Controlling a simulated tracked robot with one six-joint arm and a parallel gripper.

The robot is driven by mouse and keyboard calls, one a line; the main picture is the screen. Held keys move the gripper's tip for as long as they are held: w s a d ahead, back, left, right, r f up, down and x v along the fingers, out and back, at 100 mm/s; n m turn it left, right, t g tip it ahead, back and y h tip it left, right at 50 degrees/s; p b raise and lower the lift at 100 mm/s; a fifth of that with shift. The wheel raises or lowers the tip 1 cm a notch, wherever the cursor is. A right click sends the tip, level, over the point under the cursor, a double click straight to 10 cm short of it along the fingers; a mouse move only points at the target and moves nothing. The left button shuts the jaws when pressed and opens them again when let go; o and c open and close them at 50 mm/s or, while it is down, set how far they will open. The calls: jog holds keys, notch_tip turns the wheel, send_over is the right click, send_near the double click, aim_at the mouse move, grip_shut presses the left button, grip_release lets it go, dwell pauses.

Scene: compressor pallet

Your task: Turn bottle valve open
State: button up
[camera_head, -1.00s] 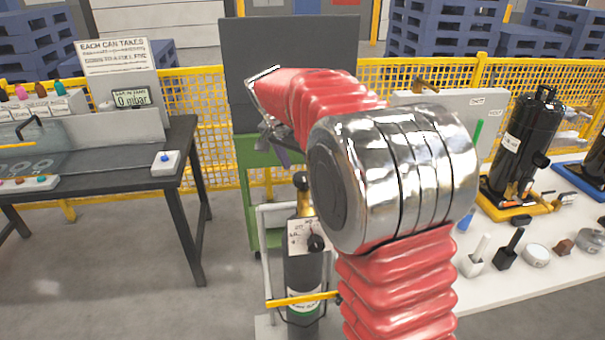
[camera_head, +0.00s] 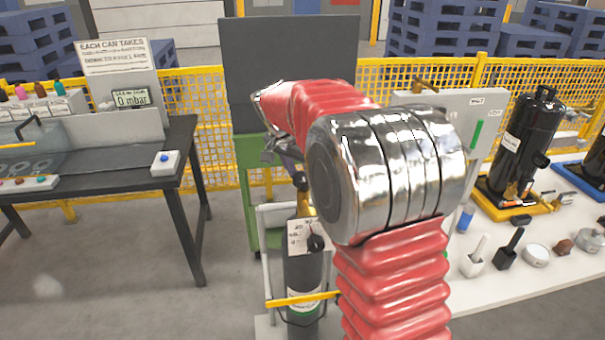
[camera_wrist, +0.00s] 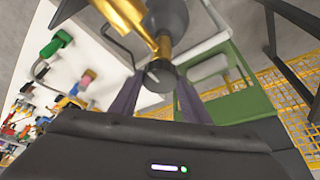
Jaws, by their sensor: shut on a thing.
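The dark gas bottle (camera_head: 301,268) stands upright in a white-framed holder, with a paper tag on its front. Its brass valve neck (camera_head: 306,204) carries a black knob (camera_head: 299,181) on top. In the wrist view the brass valve (camera_wrist: 140,25) and the black knob (camera_wrist: 160,78) are close in front of me. My gripper (camera_wrist: 160,75) has its two dark purple fingers on either side of the knob and is shut on it. In the head view my gripper (camera_head: 287,160) reaches the knob from above, partly hidden by my arm.
A yellow bar (camera_head: 300,299) crosses the bottle's front. A green cart (camera_head: 248,185) with a dark panel stands behind. A white bench (camera_head: 495,285) with a black compressor (camera_head: 525,140) lies right, a dark workbench (camera_head: 150,170) left. Floor between is clear.

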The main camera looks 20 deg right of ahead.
jog(key=c, duration=0.3)
jog(key=shift+d, duration=0.25)
jog(key=shift+c, duration=0.3)
jog(key=shift+a, duration=0.15)
